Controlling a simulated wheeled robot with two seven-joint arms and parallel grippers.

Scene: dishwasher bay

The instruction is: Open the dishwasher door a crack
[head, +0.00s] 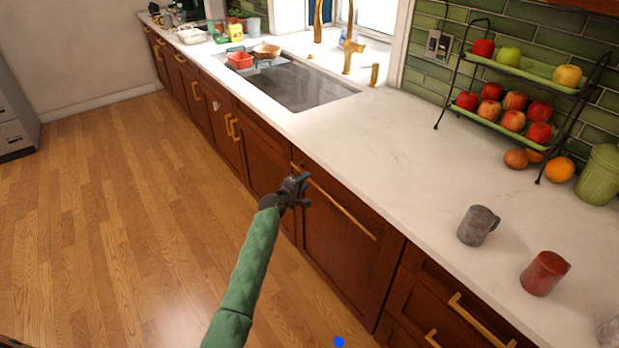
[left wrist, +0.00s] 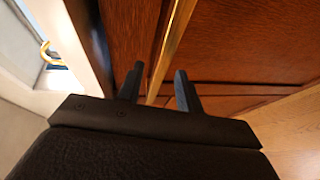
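The dishwasher door (head: 340,252) is a dark red-brown wood panel under the white counter, flush with the cabinet fronts, so it looks shut. Its long brass handle (head: 345,212) slants across the panel's top. My left gripper (head: 301,182) is at the handle's far left end. In the left wrist view the handle (left wrist: 172,45) runs between the two dark fingers of the gripper (left wrist: 159,72), with a visible gap on each side. The fingers are open, and I cannot tell whether either touches the handle. The door panel also fills the upper right there (left wrist: 245,40). My right gripper is not in view.
The counter (head: 400,160) above holds a grey mug (head: 477,226), a red mug (head: 544,273) and a two-tier fruit rack (head: 520,70). A sink (head: 300,85) lies farther back. Drawers (head: 455,310) adjoin the door at right. The wood floor (head: 120,200) in front is clear.

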